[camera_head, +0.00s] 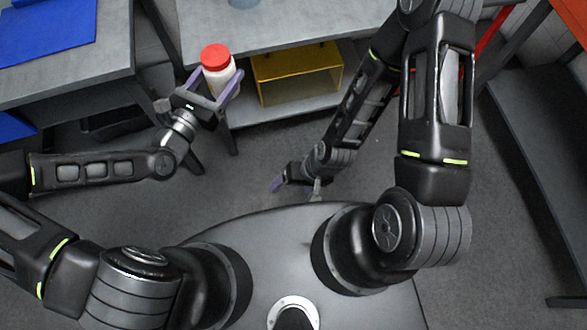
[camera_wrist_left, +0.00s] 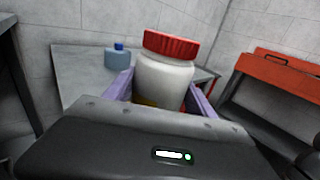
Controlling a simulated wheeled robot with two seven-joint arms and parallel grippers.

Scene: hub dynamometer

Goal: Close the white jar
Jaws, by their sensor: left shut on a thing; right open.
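The white jar (camera_head: 219,80) has a red lid (camera_head: 215,57) sitting on its top. My left gripper (camera_head: 222,85) is shut on the jar, with its purple fingers on either side of the body. In the left wrist view the jar (camera_wrist_left: 163,78) stands between the fingers, slightly tilted, and its red lid (camera_wrist_left: 171,46) covers the mouth. I cannot tell how tightly the lid sits. My right gripper (camera_head: 294,188) is open and empty, low over the floor in front of my base, well away from the jar.
A grey table (camera_head: 270,25) with a yellow bin (camera_head: 297,75) on its lower shelf stands behind the jar. A blue bottle (camera_wrist_left: 118,58) stands on it. A grey workbench (camera_head: 75,60) with a blue mat (camera_head: 48,30) is at left. An orange-topped bench (camera_wrist_left: 278,70) is at right. Open floor lies between.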

